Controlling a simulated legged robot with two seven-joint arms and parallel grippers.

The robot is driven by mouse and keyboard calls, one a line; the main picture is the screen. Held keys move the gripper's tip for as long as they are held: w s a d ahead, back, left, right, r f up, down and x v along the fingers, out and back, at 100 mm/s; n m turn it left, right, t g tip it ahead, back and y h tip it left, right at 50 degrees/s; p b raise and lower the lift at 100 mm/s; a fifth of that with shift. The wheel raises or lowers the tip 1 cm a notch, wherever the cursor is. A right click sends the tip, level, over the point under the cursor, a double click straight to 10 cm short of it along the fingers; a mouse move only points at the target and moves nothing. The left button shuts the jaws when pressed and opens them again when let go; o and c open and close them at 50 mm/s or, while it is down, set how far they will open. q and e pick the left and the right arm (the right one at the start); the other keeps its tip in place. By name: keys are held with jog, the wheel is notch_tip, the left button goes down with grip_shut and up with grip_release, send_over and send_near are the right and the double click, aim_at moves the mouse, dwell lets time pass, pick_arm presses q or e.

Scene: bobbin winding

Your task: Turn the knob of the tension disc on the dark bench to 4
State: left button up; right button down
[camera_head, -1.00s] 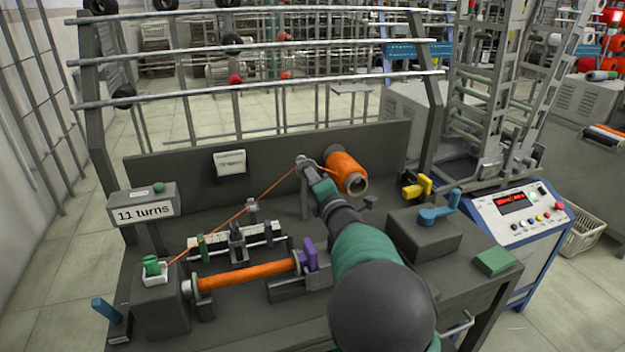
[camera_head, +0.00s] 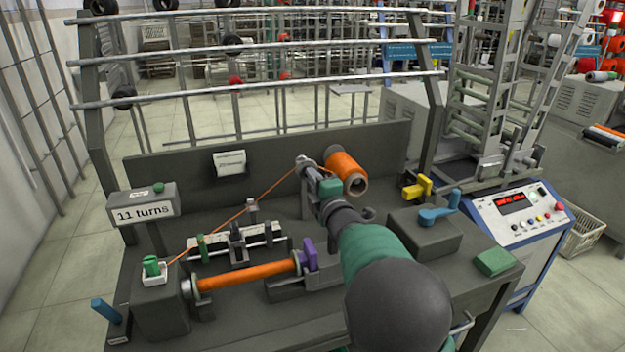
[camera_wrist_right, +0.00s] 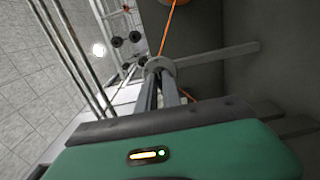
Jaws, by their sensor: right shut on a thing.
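The tension disc with its knob (camera_head: 303,161) stands on a post at the back of the dark bench (camera_head: 240,325). My right gripper (camera_head: 308,166) reaches up to it from the front right. In the right wrist view the two fingers (camera_wrist_right: 160,85) are closed together at the round disc knob (camera_wrist_right: 160,65), shut on it. The knob's scale and setting cannot be read. Orange yarn (camera_head: 240,212) runs from the disc down left to the winding unit. My left gripper is not in view.
An orange yarn cone (camera_head: 346,173) sits just right of the disc, close to my gripper. An orange bobbin (camera_head: 246,275) with a purple end holder (camera_head: 309,253) lies in front. A blue lever box (camera_head: 425,232) stands at right.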

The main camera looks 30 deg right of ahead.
jog(key=shift+f, duration=0.3)
jog(key=c, duration=1.5)
grip_release()
jog(key=shift+s+d, duration=0.1)
jog(key=shift+r, duration=0.1)
notch_tip(320, 180, up, 4)
jog(key=p, duration=0.2)
jog(key=s+a, duration=0.2)
jog(key=s, duration=0.2)
jog(key=s+a+p, duration=0.1)
jog(key=s+a, duration=0.2)
jog(key=s, duration=0.2)
jog(key=s+a+r+p, duration=0.1)
jog(key=s+a, duration=0.2)
jog(key=s, duration=0.1)
jog(key=shift+s+a, duration=0.15)
jog(key=shift+s, duration=0.15)
